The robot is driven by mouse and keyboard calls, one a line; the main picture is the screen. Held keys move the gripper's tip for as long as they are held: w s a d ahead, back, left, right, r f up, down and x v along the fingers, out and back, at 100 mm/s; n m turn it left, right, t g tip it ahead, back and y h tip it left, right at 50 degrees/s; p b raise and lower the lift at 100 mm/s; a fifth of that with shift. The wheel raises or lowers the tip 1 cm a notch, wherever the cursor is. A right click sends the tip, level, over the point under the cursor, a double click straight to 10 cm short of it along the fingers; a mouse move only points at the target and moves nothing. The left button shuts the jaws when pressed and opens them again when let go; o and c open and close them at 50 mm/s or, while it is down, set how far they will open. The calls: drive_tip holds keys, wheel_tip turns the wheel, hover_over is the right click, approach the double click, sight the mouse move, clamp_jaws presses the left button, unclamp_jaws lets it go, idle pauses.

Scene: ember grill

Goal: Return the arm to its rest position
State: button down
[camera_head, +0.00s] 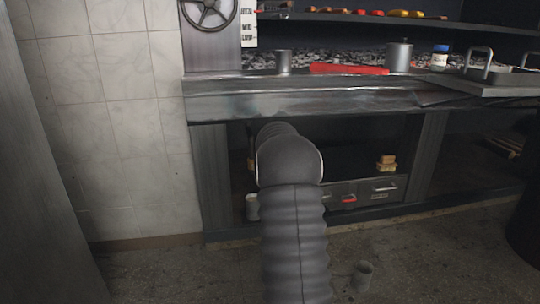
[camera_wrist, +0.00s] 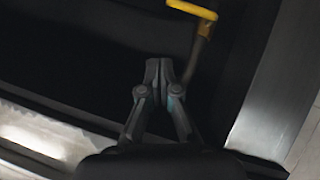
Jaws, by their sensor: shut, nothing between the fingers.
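My gripper (camera_wrist: 158,68) shows in the wrist view with its two fingers together and nothing between them. Beyond it is a dark space, with a pale metal edge at the lower left and a grey metal post at the right. In the head view my arm rises at the centre, in front of the grill's lower opening. The gripper itself is hidden there behind the arm.
The grill counter (camera_head: 300,103) carries a metal cup (camera_head: 283,62), red tongs or handle (camera_head: 348,69), a pot (camera_head: 400,57) and a jar (camera_head: 439,58). A yellow handle (camera_wrist: 193,9) is near my fingers.

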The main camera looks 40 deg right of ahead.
drive_tip(key=shift+s, duration=0.1)
idle(0.3)
drive_tip(key=s+a+f+g+y, duration=0.1)
drive_tip(key=s+a+f+g, duration=0.15)
drive_tip(key=s+f, duration=0.45)
drive_tip(key=s+a+g+y, duration=0.1)
drive_tip(key=s+a+g, duration=0.2)
drive_tip(key=s+a, duration=0.3)
drive_tip(key=s+a+r+n+y+p, duration=0.1)
drive_tip(key=s+a+r+y+p, duration=0.1)
drive_tip(key=s+a+r, duration=0.4)
drive_tip(key=s+a+r+n+t+y+p, duration=0.1)
drive_tip(key=s+a+r+p, duration=0.3)
drive_tip(key=s+a, duration=1)
drive_tip(key=s+a+r+n+t+y+p, duration=0.1)
drive_tip(key=s+a+r, duration=0.7)
drive_tip(key=a, duration=1)
drive_tip(key=s+y+p, duration=0.1)
drive_tip(key=s+p, duration=0.1)
drive_tip(key=shift+s+y, duration=0.3)
